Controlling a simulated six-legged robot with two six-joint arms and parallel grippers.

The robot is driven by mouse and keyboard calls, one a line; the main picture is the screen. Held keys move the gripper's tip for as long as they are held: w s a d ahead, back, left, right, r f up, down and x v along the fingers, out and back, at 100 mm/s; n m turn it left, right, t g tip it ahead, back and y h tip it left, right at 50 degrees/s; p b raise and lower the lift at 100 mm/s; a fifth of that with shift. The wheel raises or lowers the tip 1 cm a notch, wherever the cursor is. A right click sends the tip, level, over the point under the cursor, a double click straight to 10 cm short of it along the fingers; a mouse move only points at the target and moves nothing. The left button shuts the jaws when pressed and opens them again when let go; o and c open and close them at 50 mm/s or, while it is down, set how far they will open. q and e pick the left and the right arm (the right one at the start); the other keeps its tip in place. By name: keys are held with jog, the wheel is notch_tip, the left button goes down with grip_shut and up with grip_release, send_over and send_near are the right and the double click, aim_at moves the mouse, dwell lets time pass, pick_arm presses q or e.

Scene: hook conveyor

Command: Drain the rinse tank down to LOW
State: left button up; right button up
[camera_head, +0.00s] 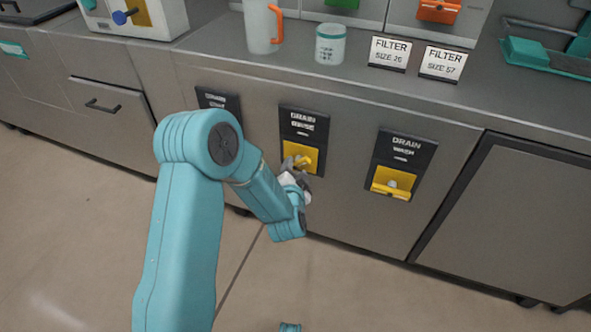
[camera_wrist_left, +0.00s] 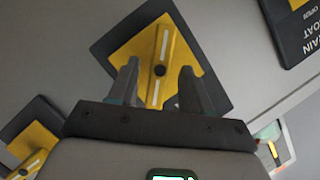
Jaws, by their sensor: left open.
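The DRAIN RINSE panel (camera_head: 304,124) is on the cabinet front, a dark plate with a yellow valve (camera_head: 302,153) below its label. My left gripper (camera_head: 296,168) is in front of this valve and partly hides it. In the left wrist view the yellow valve handle (camera_wrist_left: 164,50), with a white stripe, stands between the open fingers of my left gripper (camera_wrist_left: 158,78). The fingers are apart on either side of it; I cannot tell whether they touch it. The rinse tank and a LOW mark are not readable in these views. My right gripper is not in view.
The DRAIN WASH panel (camera_head: 402,160) with its yellow valve is to the right. Another dark drain panel (camera_head: 216,98) is to the left, partly behind my arm. A pitcher (camera_head: 262,28), a cup (camera_head: 330,45) and two FILTER cards (camera_head: 388,53) stand on the counter. The floor in front is clear.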

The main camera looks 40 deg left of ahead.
pick_arm(q)
jog(key=shift+x, duration=1.45)
grip_shut()
jog(key=shift+b, duration=0.35)
jog(key=m+y+b, duration=0.1)
jog(key=m+y, duration=0.1)
jog(key=m, duration=0.1)
jog(key=shift+f+m+t+b, duration=0.15)
jog(key=shift+m+t+b, duration=0.15)
jog(key=shift+m, duration=0.1)
jog(key=shift+m+t+y+b, duration=0.5)
jog(key=shift+m+b, duration=0.15)
jog(key=shift+m, duration=0.75)
